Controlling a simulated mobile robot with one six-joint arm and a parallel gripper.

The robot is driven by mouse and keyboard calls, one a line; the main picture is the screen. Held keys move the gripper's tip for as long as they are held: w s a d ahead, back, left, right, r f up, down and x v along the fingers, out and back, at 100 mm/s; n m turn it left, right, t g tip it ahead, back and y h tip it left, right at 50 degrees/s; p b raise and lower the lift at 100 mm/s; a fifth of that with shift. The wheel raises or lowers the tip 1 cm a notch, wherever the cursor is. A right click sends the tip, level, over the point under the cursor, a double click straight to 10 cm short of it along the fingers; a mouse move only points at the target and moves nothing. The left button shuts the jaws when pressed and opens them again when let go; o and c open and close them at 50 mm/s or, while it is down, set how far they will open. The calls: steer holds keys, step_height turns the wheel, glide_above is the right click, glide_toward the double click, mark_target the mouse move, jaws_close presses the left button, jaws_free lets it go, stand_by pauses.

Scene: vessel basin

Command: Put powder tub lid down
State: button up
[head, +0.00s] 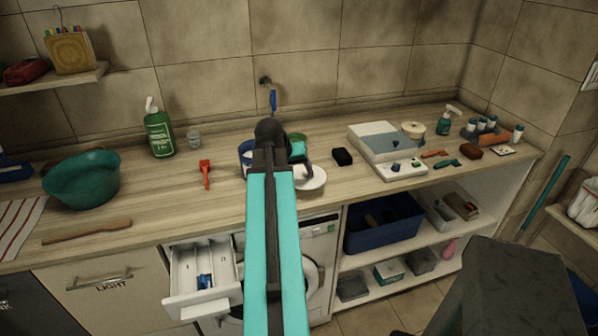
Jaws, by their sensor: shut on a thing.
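A white round lid (314,184), which looks like the powder tub lid, shows just right of my arm, near the front edge of the wooden counter. My gripper (307,168) is shut on it; the fingers are small and partly hidden by my arm. I cannot tell whether the lid touches the counter. A blue container (246,150), perhaps the powder tub, stands behind my arm to the left and is mostly hidden. A green round thing (297,138) shows behind the gripper, also partly hidden.
A red tool (205,173) lies left of my arm, and a black block (342,156) right of the lid. A white scale-like device (386,145) stands farther right. A drawer (203,278) is open below the counter. Bare counter lies left of the red tool.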

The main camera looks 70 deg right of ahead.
mark_target(297, 172)
steer(key=shift+w+d+f+p, duration=0.1)
steer(key=shift+w+d+p, duration=0.1)
steer(key=shift+d, duration=0.55)
steer(key=shift+w+d+f+p, duration=0.1)
steer(key=shift+d+p, duration=0.05)
steer(key=shift+d, duration=0.55)
steer(key=shift+w+d+p, duration=0.1)
steer(key=shift+d+p, duration=0.1)
steer(key=shift+d, duration=0.55)
steer(key=shift+f, duration=0.15)
steer(key=shift+f+p, duration=0.75)
steer(key=shift+f, duration=0.85)
